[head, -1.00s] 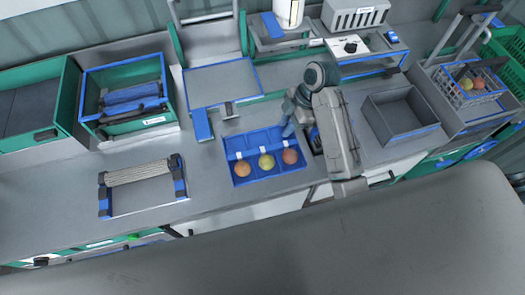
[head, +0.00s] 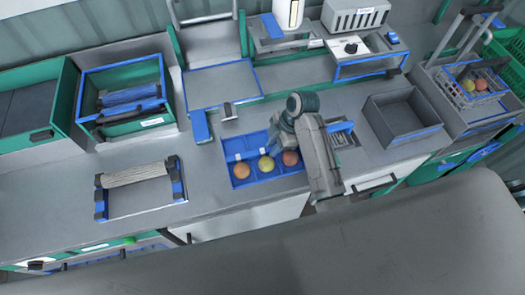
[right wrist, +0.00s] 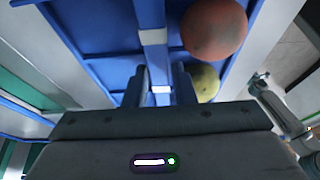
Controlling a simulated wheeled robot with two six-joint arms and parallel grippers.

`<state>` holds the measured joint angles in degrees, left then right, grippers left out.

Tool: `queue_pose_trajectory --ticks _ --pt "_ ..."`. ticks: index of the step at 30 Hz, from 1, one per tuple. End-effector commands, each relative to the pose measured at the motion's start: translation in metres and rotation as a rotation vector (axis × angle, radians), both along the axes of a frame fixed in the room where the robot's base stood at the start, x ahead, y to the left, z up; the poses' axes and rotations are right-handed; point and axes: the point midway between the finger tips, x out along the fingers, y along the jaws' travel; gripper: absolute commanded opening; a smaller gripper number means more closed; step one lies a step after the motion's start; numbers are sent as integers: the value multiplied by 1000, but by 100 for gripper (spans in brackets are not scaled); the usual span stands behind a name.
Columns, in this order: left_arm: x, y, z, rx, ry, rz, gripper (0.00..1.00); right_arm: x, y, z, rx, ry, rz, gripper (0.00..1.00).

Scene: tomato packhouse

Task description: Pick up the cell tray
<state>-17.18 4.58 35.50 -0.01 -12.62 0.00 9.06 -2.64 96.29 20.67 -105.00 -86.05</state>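The cell tray (head: 240,183) is a blue tray with divided cells, flat on the grey bench in the head view. An orange tomato (head: 241,170), a yellow one (head: 266,164) and a reddish one (head: 290,158) sit in its front row. My right gripper (head: 273,136) is over the tray's right back part; its fingertips are partly hidden there. In the right wrist view, its two fingers (right wrist: 160,80) stand apart on either side of a blue tray divider (right wrist: 153,40), with narrow gaps showing. The reddish tomato (right wrist: 214,28) and yellow tomato (right wrist: 204,82) are right of them. My left gripper is out of view.
A grey open box (head: 405,117) stands right of my right arm. A small rack (head: 342,133) is beside the arm. A framed grey panel (head: 222,83) is behind the tray. A blue-ended frame with a roller (head: 138,175) lies left, with clear bench between.

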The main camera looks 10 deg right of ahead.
Motion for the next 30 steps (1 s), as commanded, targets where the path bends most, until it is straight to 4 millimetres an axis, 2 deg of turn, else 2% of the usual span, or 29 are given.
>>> queue_pose_trajectory --ticks 30 --pt "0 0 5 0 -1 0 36 0 1 -9 -2 0 0 24"
